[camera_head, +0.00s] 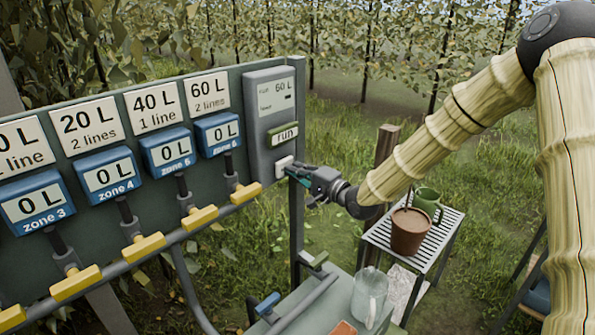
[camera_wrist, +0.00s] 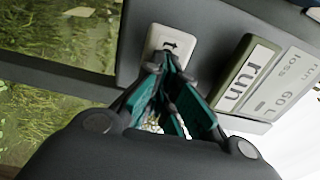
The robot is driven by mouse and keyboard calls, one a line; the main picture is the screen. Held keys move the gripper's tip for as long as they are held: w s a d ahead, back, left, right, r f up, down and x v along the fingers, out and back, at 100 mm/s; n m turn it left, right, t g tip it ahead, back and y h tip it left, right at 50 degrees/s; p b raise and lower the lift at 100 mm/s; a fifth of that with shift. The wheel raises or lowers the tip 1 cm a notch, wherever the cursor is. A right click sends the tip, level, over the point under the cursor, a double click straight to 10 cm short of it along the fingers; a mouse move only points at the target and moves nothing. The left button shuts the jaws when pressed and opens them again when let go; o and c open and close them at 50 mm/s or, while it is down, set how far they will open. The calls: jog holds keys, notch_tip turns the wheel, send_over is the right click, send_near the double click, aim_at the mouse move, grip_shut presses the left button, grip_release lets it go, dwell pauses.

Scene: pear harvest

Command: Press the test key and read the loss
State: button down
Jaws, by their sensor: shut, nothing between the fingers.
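A grey control box (camera_head: 267,135) stands at the right end of the board. Its pale display (camera_head: 275,98) reads "run 60 L", with a "loss" line below whose value shows only as a small dark mark. A green-framed key labelled "run" (camera_head: 285,134) sits under the display. Below that is a small white key (camera_head: 280,168), which shows a dark symbol in the wrist view (camera_wrist: 172,40). My gripper (camera_head: 292,169) is shut and empty. Its fingertips (camera_wrist: 157,63) are at the white key's lower edge, covering part of it; I cannot tell whether they press it.
Blue zone meters (camera_head: 165,150) reading 0 L line the board under white litre signs. Yellow valve handles (camera_head: 146,246) sit on the grey pipe below. A clear jug (camera_head: 369,297) is nearer.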

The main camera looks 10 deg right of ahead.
jog(key=shift+w+a+r+b, duration=0.2)
jog(key=shift+w+a, duration=0.1)
jog(key=shift+w, duration=0.15)
jog(key=shift+w+a+r+b, duration=0.1)
jog(key=shift+w+a+b, duration=0.15)
jog(key=shift+w, duration=0.15)
jog(key=shift+s, duration=0.1)
jog(key=b+v, duration=0.2)
jog(key=v, duration=1.2)
jog(key=shift+f+b, duration=0.3)
jog(key=shift+b, duration=0.1)
jog(key=shift+s, duration=0.15)
